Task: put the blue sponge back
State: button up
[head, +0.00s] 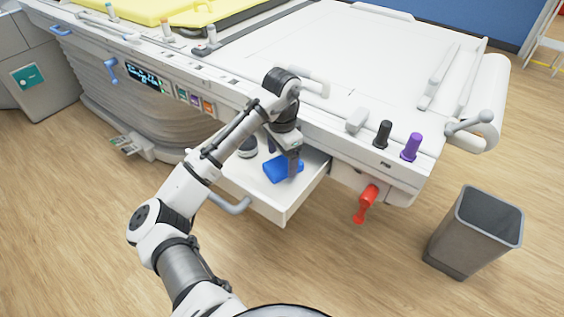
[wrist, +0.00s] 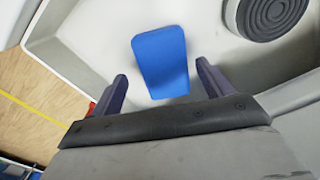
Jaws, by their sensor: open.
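The blue sponge (head: 279,168) lies in the open white drawer (head: 269,206) under the bed-like table. In the wrist view the sponge (wrist: 161,61) is a flat blue block on the drawer floor. My gripper (wrist: 160,82) is open, with its two dark fingers apart and the near end of the sponge between or just below them. I cannot tell the exact height gap. In the head view my gripper (head: 283,165) is over the drawer and partly covers the sponge.
A dark round ribbed object (wrist: 272,14) lies in the drawer beside the sponge. The drawer has a grey handle (head: 231,205). A red handle (head: 366,203) hangs to the right. Black (head: 382,134) and purple (head: 411,147) knobs stand on the table edge. A grey bin (head: 475,232) stands on the floor.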

aim_at(282, 165)
notch_tip(282, 165, up, 10)
jog(key=shift+f+p, duration=0.25)
jog(key=shift+p, duration=0.1)
dwell(1.1)
